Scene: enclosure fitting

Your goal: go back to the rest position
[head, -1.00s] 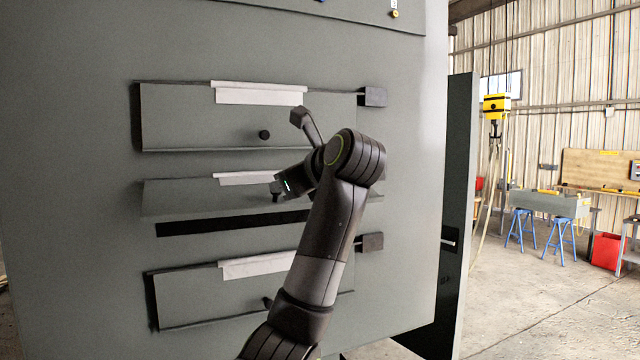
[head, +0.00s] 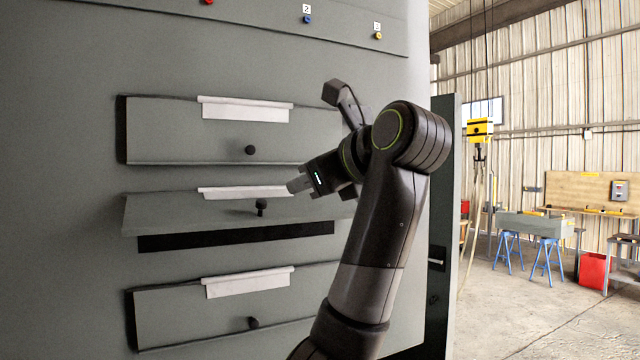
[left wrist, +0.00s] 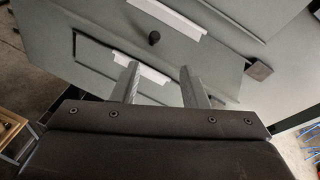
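My left gripper (head: 298,185) is in front of the grey cabinet face (head: 75,200), to the right of the middle flap's black knob (head: 261,207) and apart from it. In the left wrist view my gripper's two fingers (left wrist: 163,88) stand apart with nothing between them. The middle flap (head: 170,212) is tilted outward, with a dark slot (head: 200,239) below it. The upper flap (head: 185,135) and the lower flap (head: 185,318) also carry black knobs and white strips. My right gripper is not in view.
A narrow dark-edged panel (head: 444,160) stands right of the cabinet. Beyond it are open floor (head: 520,315), a yellow hoist box (head: 480,128), a bench on blue trestles (head: 535,227) and a red bin (head: 594,271).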

